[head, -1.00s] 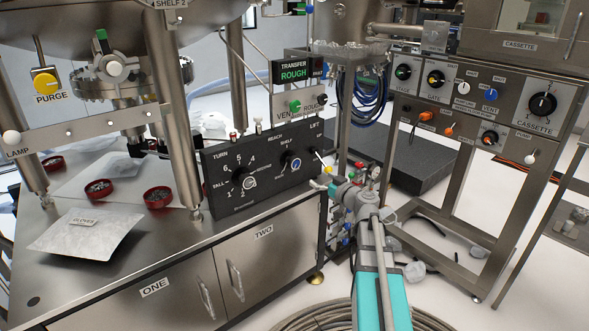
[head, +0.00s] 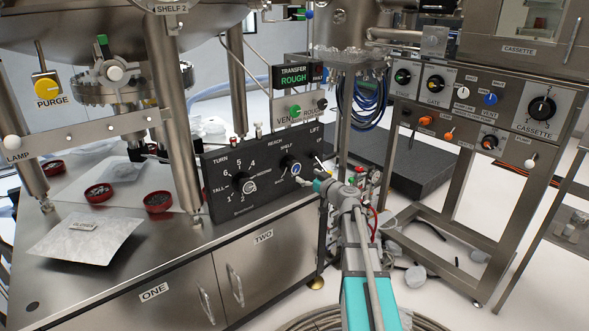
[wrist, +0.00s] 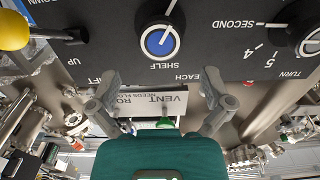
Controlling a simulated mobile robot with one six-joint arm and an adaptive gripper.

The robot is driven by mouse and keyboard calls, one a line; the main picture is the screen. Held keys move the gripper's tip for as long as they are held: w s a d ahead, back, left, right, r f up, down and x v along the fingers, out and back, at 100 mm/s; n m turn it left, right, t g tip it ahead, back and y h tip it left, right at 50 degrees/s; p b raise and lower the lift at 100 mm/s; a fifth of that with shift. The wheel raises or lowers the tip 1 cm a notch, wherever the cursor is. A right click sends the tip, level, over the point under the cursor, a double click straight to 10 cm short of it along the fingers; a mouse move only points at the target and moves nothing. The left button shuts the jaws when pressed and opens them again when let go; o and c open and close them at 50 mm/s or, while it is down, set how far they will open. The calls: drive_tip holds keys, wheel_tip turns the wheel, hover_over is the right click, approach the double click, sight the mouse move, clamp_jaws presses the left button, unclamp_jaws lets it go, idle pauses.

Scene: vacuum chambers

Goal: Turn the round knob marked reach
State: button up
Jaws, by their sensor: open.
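The round reach knob (head: 291,166) is on the dark control panel, under the words REACH and SHELF. In the wrist view, which is upside down, the knob (wrist: 160,40) has a black rim, a blue centre and a white pointer line. My gripper (head: 304,182) is just right of and below the knob in the head view. In the wrist view my gripper (wrist: 162,82) has its two grey fingers spread wide, with nothing between them. The knob lies beyond the fingertips, roughly centred between them, and no contact shows.
The turn knob (head: 243,182) sits left of the reach knob on the same panel (head: 215,168). The yellow-ended lift lever (wrist: 15,30) is close on the other side. A VENT sign (wrist: 165,101) shows behind the fingers. Steel posts (head: 175,120) stand farther left.

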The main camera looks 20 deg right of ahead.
sight(296, 169)
drive_tip(key=shift+x, duration=3.55)
drive_tip(key=c, duration=1)
drive_tip(key=shift+c, duration=0.2)
